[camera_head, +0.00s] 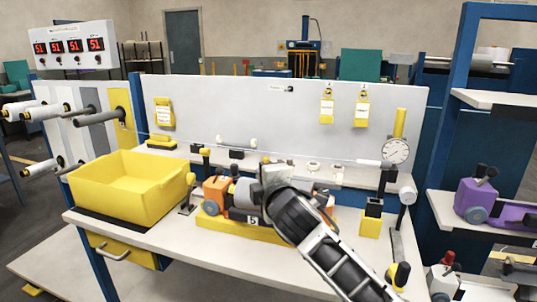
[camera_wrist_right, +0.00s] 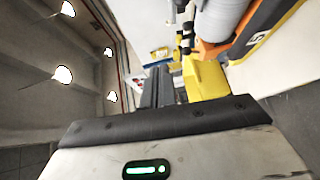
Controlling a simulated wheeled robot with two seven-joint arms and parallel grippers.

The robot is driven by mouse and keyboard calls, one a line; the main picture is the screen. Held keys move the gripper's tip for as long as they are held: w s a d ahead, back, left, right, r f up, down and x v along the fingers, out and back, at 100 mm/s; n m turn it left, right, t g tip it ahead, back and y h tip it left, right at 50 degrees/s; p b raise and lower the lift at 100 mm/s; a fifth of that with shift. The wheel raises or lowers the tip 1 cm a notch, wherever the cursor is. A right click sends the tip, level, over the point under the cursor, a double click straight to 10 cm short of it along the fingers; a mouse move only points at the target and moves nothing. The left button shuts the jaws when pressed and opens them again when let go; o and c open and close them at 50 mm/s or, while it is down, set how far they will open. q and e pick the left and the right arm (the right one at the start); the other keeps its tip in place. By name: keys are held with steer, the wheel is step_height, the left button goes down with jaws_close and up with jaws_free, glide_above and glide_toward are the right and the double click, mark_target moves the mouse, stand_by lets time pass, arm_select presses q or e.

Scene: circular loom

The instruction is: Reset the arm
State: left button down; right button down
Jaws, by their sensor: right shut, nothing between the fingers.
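My right arm comes in from the lower right of the head view, and its wrist is over the middle of the workbench (camera_head: 150,226). In the right wrist view the right gripper (camera_wrist_right: 165,88) has its dark fingers together with nothing between them. An orange and grey machine (camera_head: 217,193) on a yellow base labelled 5 stands on the bench, partly hidden behind my arm. It also shows in the right wrist view (camera_wrist_right: 212,50), to the right of and beyond the fingers. I cannot tell whether the gripper touches it. My left gripper is in neither view.
A yellow bin (camera_head: 130,195) stands at the bench's left. A dial gauge (camera_head: 396,151) on a stand is at the right, and a white back panel (camera_head: 240,105) rises behind. Purple machine (camera_head: 475,203) sits on a right-hand shelf.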

steer(key=s+d+f+m+g, duration=0.1)
steer(key=s+d+f+m, duration=0.2)
steer(key=f, duration=0.5)
steer(key=s+d+f+m+g, duration=0.15)
steer(key=s+f+m, duration=0.3)
steer(key=f, duration=0.45)
steer(key=s+d+f+m+g+h, duration=0.1)
steer(key=s+d+f+m, duration=0.3)
steer(key=s, duration=0.5)
steer(key=s+d+f+m+g+h, duration=0.1)
steer(key=s+d+f+m, duration=0.3)
steer(key=s+f, duration=0.4)
steer(key=s+d+f+m+g+h, duration=0.1)
steer(key=s+d+f+m, duration=0.3)
steer(key=s, duration=0.6)
steer(key=shift+s+d+f, duration=0.25)
steer(key=shift+d+f, duration=0.7)
steer(key=shift+d, duration=0.3)
